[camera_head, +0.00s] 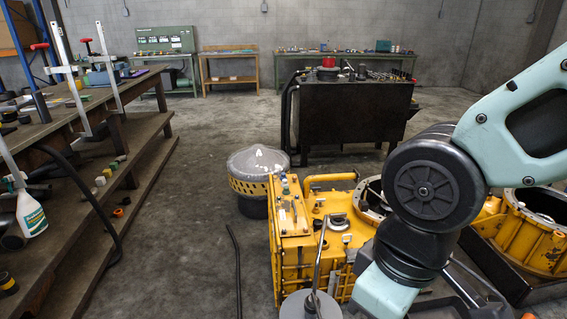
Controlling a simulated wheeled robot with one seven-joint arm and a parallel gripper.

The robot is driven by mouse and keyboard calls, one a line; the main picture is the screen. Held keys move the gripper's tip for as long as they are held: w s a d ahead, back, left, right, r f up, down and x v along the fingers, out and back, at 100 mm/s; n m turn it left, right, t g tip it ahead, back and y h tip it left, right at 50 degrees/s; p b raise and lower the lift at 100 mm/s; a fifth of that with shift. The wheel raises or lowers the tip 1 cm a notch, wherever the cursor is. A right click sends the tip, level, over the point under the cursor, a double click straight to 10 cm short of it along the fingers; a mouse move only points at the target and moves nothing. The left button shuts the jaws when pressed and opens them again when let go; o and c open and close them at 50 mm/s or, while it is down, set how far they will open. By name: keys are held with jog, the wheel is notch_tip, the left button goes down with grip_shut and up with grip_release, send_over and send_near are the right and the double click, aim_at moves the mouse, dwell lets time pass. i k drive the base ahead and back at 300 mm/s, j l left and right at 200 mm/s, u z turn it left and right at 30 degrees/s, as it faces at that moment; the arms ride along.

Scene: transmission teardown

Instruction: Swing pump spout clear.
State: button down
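A grey round lid or drum top (296,307) shows at the bottom edge, in front of the yellow transmission housing (290,250). A thin grey metal rod (319,257) rises from it, tilts slightly right and bends near its top, in front of the housing. It may be the pump or its spout; I cannot tell for sure. My arm comes in from the right and bends down at a black joint to a pale link at the bottom edge, just right of the rod. My gripper is not seen; it lies below the frame or behind my arm.
A second yellow casing (535,235) stands at right, partly behind my arm.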

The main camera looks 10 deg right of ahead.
aim_at(311, 311)
jog(key=i+j, duration=0.15)
jog(key=i, duration=0.25)
jog(key=i+j, duration=0.15)
jog(key=i, duration=0.2)
jog(key=i+j, duration=0.15)
jog(key=i, duration=0.25)
